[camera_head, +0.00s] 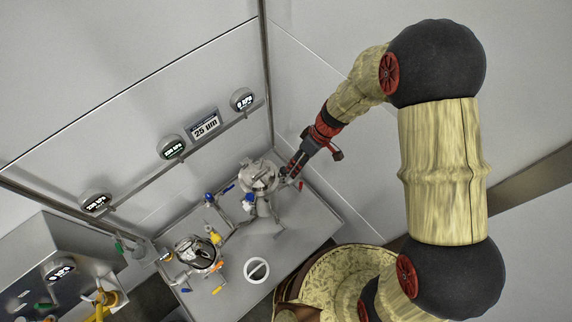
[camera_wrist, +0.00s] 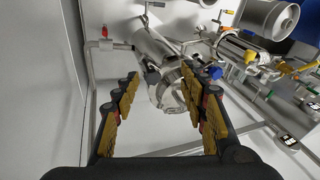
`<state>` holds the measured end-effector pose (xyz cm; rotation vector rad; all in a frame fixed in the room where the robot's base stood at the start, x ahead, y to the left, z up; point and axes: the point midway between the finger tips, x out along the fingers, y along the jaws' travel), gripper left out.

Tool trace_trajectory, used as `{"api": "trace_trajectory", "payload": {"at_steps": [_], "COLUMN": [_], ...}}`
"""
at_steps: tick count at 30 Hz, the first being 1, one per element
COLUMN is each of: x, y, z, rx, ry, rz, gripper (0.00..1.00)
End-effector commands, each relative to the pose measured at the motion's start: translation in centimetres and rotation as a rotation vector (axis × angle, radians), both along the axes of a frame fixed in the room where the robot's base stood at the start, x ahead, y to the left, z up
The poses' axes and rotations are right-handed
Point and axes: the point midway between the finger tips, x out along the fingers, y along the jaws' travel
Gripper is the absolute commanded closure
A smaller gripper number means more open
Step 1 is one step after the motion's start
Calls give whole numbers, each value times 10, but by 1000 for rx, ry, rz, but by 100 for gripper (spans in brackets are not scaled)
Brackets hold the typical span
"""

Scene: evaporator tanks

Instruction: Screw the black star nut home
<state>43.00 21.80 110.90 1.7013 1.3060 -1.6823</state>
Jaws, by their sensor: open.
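A steel tank with a clamped lid (camera_head: 258,172) stands at the back corner of the bench. My gripper (camera_head: 292,178) is just to the right of this lid, reaching down from the upper right. In the wrist view, my gripper (camera_wrist: 160,76) is open, with its yellow-padded fingers spread wide. The tank (camera_wrist: 153,48) lies beyond and between the fingertips, with its clamp fittings facing me. Nothing is held between the pads. I cannot pick out the black star nut for certain; it is too small or hidden among the dark fittings near the fingertips.
A second, open steel vessel (camera_head: 196,254) with coloured valves stands at the front left. A white ring (camera_head: 257,270) lies on the bench (camera_head: 228,285). Gauges (camera_head: 172,147) line a wall rail. The wall (camera_head: 330,120) is close behind my gripper. A red-handled valve (camera_wrist: 104,32) sits at left.

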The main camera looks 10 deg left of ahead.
Motion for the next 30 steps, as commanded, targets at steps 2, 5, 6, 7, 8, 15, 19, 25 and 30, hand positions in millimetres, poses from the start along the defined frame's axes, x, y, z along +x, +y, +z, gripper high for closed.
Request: {"api": "trace_trajectory", "payload": {"at_steps": [2, 5, 6, 7, 8, 15, 19, 25, 30], "x": [7, 15, 17, 19, 20, 23, 22, 19, 17], "y": [6, 11, 13, 14, 14, 14, 16, 26, 36], "z": [0, 2, 2, 2, 2, 2, -3, -28, -51], "rx": [42, 86, 100, 109, 116, 144, 149, 150, 149], "ry": [-68, -159, -193, -216, -239, -340, -348, -345, -346], "rz": [120, 282, 347, 393, 436, 679, 710, 709, 709], "gripper": [57, 57, 57, 57, 57, 57, 57, 57, 57]}}
